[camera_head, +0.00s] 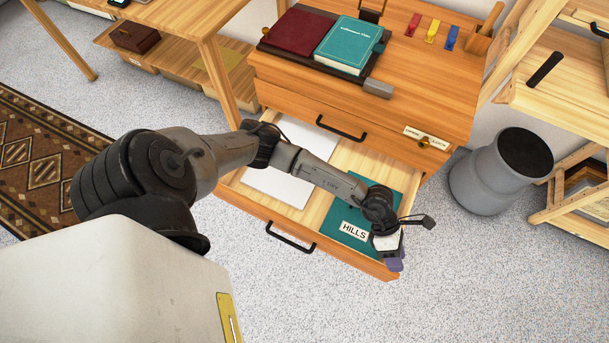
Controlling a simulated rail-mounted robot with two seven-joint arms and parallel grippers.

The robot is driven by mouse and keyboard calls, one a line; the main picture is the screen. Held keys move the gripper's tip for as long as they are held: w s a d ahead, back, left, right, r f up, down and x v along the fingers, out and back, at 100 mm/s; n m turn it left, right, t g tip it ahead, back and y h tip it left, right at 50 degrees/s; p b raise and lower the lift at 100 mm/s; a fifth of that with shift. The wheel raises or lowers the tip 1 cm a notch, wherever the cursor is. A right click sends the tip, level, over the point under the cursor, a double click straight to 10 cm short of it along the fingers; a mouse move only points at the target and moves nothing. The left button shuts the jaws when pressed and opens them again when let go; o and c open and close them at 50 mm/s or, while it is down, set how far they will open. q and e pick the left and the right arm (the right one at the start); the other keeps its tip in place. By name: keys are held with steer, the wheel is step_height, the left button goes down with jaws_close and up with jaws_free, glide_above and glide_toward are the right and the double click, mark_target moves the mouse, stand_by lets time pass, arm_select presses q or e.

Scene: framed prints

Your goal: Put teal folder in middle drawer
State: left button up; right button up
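A teal folder (368,222) with a "HILLS" label lies flat in the right part of a pulled-out drawer (262,216). The drawer is beneath a closed upper drawer (310,118); whether another is below is hidden. My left arm reaches across the open drawer. My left gripper (388,246) is over the folder's right end and the drawer's front right corner. It covers part of the folder. Its fingers are too small and hidden to tell whether they are open, shut or touching the folder. My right gripper is out of view.
White sheets (290,178) lie in the drawer's left part. On the cabinet top are a teal book (348,45), a dark red book (297,33) and several coloured clips. A grey bin (492,180) stands on the floor at right. Speckled floor (470,280) in front is clear.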

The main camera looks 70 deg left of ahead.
arm_select(q)
steer(key=d+r+n+t+h, duration=0.2)
steer(key=r+n+t+h, duration=0.1)
steer(key=r+n+t, duration=0.3)
steer(key=d+r+n+t+h, duration=0.2)
steer(key=d+r+n+t, duration=0.1)
steer(key=r+n+t, duration=0.3)
steer(key=w+a+r+n+t+y, duration=0.1)
steer(key=a+r+n+t+y, duration=0.2)
steer(key=a+n+t+y, duration=0.65)
steer(key=s+a+f+n+g+y, duration=0.65)
steer(key=n+g, duration=0.35)
steer(key=n, duration=0.5)
steer(key=s+a+f+n+g, duration=0.1)
steer(key=s+f+n+g, duration=0.1)
steer(key=s, duration=0.6)
steer(key=s+a+f+n+g+h, duration=0.1)
steer(key=s+f+n+g, duration=0.1)
steer(key=s+f+g, duration=0.2)
steer(key=s+g, duration=0.3)
steer(key=shift+s+f, duration=0.3)
steer(key=shift+s, duration=0.1)
steer(key=shift+n+g, duration=0.25)
